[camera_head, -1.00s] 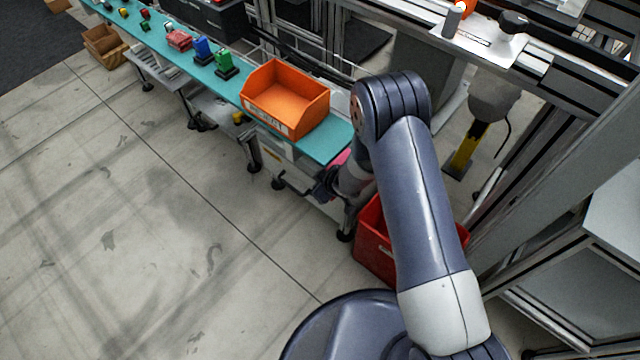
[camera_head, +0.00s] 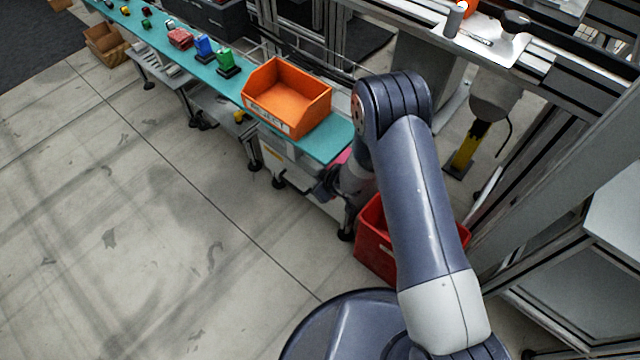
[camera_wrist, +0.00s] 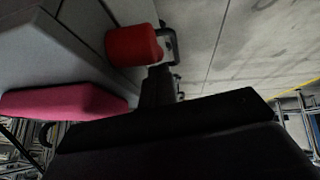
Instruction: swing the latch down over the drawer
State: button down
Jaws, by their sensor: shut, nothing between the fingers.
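My gripper (camera_head: 325,187) is at the end of the teal bench, low beside its legs, mostly hidden by my arm in the head view. In the wrist view its dark fingers (camera_wrist: 158,88) are shut and empty. A red cylindrical knob (camera_wrist: 134,45) with a dark bracket shows just beyond the fingertips; it may be the latch's handle. Whether the fingers touch it I cannot tell. A magenta block (camera_wrist: 65,103) lies to the left, against a grey panel (camera_wrist: 50,50). A sliver of magenta (camera_head: 342,157) also shows beside my arm. I cannot make out the drawer clearly.
An orange bin (camera_head: 262,113) stands on the near end of the teal bench (camera_head: 335,140). A red crate (camera_head: 375,250) sits on the floor close under my arm. Metal framing (camera_head: 530,180) rises on the right. The floor at left is clear.

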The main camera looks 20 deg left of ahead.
dwell(0.7)
jog(key=p+v, duration=0.3)
jog(key=v, duration=0.8)
jog(key=shift+w+f, duration=0.1)
